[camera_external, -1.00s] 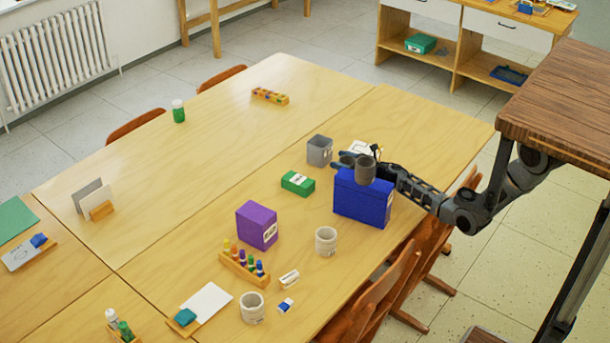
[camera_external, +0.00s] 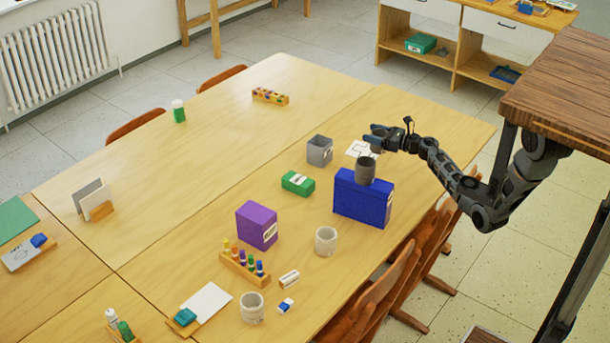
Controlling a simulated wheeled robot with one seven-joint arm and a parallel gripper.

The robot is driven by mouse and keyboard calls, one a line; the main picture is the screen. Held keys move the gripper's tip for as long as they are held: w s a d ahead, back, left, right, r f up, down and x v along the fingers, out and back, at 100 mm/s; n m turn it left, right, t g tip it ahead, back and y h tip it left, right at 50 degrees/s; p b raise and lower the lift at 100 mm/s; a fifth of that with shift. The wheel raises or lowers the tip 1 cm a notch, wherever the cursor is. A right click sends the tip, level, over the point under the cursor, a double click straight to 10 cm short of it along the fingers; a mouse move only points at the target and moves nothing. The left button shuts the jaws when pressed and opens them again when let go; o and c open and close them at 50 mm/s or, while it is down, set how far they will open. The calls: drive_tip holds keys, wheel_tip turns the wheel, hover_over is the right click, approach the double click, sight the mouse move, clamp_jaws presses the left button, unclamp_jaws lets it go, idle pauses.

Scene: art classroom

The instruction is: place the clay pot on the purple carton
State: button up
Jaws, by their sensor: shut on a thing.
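A dark grey-brown pot (camera_external: 365,171) stands upright on top of the blue carton (camera_external: 362,203). The purple carton (camera_external: 257,225) stands on the table to the left, with nothing on its top. My gripper (camera_external: 374,138) is above and just beyond the dark pot, with its fingers pointing left, and looks apart from it. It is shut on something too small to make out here. Two pale pots stand on the table, one (camera_external: 326,241) right of the purple carton and one (camera_external: 252,308) near the front edge. Which pot is the clay one is unclear.
A grey square container (camera_external: 319,150) and a green box (camera_external: 298,183) stand between the cartons and the far side. A rack of coloured bottles (camera_external: 244,265) is in front of the purple carton. Chairs line the near edge. The table's far left half is mostly clear.

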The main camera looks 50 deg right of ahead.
wheel_tip(320, 180, up, 18)
drive_tip(key=n+g+y+b, duration=0.3)
drive_tip(key=n+g+y, duration=0.2)
drive_tip(key=n+y, duration=0.3)
hover_over(256, 217)
drive_tip(key=shift+m+y, duration=0.5)
drive_tip(key=shift+m, duration=0.2)
drive_tip(key=shift+f, duration=8.35)
